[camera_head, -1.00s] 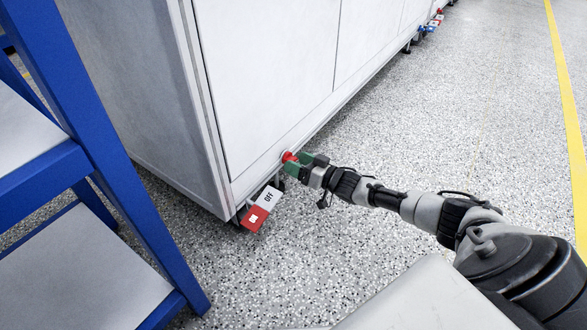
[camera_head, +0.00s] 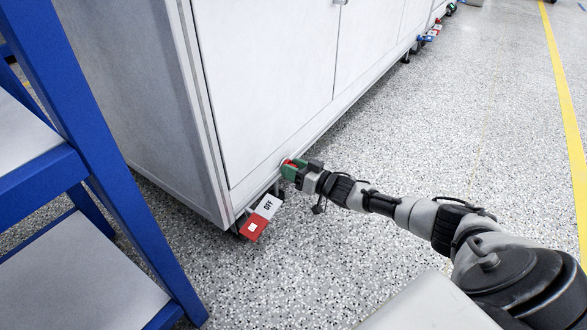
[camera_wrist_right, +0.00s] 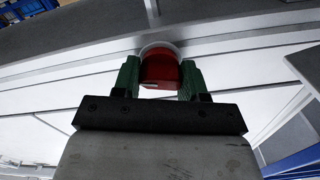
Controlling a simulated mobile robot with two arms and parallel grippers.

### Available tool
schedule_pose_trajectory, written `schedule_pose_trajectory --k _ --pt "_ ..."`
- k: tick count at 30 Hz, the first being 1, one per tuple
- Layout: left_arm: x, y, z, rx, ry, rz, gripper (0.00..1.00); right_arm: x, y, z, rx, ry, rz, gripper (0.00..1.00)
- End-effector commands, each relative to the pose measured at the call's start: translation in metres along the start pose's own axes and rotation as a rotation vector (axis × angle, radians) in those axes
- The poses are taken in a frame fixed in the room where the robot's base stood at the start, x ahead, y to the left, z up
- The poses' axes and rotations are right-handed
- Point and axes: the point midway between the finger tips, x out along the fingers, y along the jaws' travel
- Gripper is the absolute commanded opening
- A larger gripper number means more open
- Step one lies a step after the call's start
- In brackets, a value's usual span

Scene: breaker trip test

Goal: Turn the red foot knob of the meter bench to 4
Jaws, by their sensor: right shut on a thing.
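The red foot knob (camera_wrist_right: 160,68) sits low on the front of the white meter bench (camera_head: 265,80), near its bottom left corner. My right gripper (camera_head: 291,170) has its green fingers on either side of the knob and is shut on it. In the right wrist view the gripper (camera_wrist_right: 160,80) holds the red knob between both fingers. A small mark shows on the knob, but no number is readable. In the head view only a sliver of red shows past the fingers. My left gripper is not in view.
A red and white pedal marked OFF (camera_head: 262,217) sticks out under the bench corner, just left of the gripper. A blue rack with grey shelves (camera_head: 75,270) stands at the left. Speckled floor (camera_head: 460,120) is clear to the right, up to a yellow line.

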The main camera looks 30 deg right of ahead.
Motion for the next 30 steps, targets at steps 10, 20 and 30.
schedule_pose_trajectory --k 10,20,30 --pt "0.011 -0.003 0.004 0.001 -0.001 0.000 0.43 0.000 -0.001 -0.002 -0.150 0.000 0.002 0.19" --pt "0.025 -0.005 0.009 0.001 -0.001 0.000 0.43 0.000 -0.001 -0.001 -0.450 -0.002 0.002 0.19" --pt "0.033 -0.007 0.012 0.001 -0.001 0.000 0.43 0.000 -0.002 0.001 -0.775 -0.002 0.000 0.19"
